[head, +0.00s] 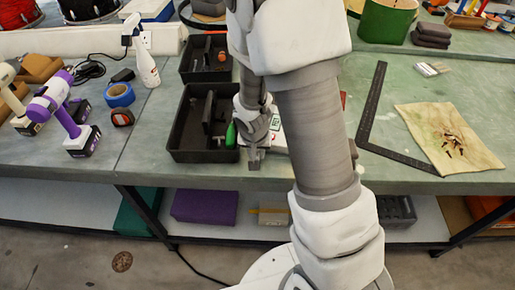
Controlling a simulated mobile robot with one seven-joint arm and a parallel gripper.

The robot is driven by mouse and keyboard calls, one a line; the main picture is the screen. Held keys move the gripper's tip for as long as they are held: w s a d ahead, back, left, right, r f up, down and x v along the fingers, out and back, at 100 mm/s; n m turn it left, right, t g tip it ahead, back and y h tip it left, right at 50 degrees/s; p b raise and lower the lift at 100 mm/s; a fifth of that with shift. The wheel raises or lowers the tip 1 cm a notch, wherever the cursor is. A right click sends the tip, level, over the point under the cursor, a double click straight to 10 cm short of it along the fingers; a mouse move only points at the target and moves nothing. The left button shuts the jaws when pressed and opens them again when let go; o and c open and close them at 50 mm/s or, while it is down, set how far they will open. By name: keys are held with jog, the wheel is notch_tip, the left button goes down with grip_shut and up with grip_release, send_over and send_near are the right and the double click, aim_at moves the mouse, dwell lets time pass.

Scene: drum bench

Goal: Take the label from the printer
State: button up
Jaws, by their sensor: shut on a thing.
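A white device with red and green parts, which looks like the label printer (279,138), sits near the front edge of the bench. My arm hides much of it. My gripper (254,165) points down at the left front of this device, close to the bench's front edge. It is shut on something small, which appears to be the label. The label itself is too small and too covered to make out clearly.
A black tray (180,140) stands just left of my gripper, with a green-handled tool at its right side. A second black tray (188,70) is behind it. A black metal square (366,120) and a stained cloth (450,138) lie at right.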

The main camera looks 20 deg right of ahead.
jog(key=shift+s+a+b, duration=0.25)
jog(key=shift+s+b, duration=0.25)
jog(key=shift+s, duration=0.2)
jog(key=shift+r+p, duration=0.75)
jog(key=shift+r, duration=0.35)
dwell(0.5)
jog(key=shift+r+p, duration=1.7)
jog(key=shift+r, duration=0.75)
jog(key=shift+w+f, duration=0.1)
